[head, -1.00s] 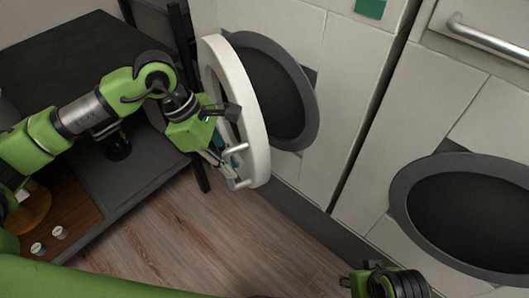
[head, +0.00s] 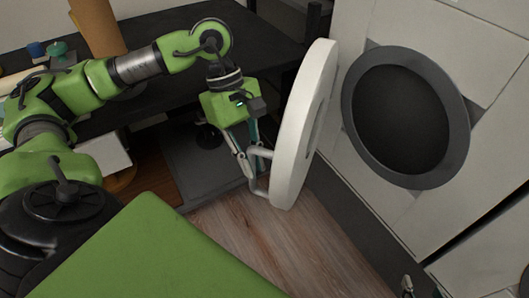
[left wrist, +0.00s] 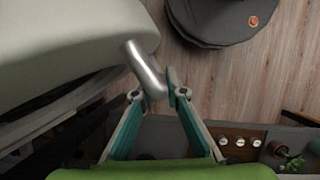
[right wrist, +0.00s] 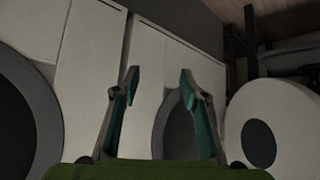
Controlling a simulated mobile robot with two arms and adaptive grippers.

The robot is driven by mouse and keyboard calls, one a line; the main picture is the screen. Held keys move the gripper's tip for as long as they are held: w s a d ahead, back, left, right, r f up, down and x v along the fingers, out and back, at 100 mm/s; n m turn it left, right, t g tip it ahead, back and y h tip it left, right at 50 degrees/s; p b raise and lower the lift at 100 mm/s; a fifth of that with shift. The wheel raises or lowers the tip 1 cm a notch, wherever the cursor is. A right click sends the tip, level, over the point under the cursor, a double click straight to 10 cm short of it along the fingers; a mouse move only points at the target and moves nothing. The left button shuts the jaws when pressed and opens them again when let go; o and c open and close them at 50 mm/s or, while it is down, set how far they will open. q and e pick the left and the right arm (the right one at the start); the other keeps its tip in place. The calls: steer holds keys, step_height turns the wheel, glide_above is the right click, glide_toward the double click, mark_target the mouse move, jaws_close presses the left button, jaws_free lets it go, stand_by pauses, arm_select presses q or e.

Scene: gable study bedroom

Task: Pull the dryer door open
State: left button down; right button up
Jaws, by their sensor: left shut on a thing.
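The dryer door (head: 318,105) is a thick white round door in the head view, swung wide open and standing out from the dryer front. The dark round dryer opening (head: 405,115) with its grey rim is uncovered to its right. My left gripper (head: 252,172) is shut on the door's metal handle (head: 258,152). In the left wrist view the handle (left wrist: 146,68) runs between the fingertips (left wrist: 155,92). In the right wrist view the door (right wrist: 300,125) is at right, and my right gripper (right wrist: 158,75) is open and empty. Only its tip (head: 408,286) shows in the head view.
A black desk (head: 160,50) with a lower shelf stands behind the left arm. Wooden floor (head: 235,235) lies clear below the door. Another round dark opening (right wrist: 25,120) is at left in the right wrist view.

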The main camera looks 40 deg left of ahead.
arm_select(q)
steer(key=shift+a, duration=0.55)
steer(key=c, duration=2)
jaws_free()
steer(key=shift+c, duration=0.2)
steer(key=v, duration=1.2)
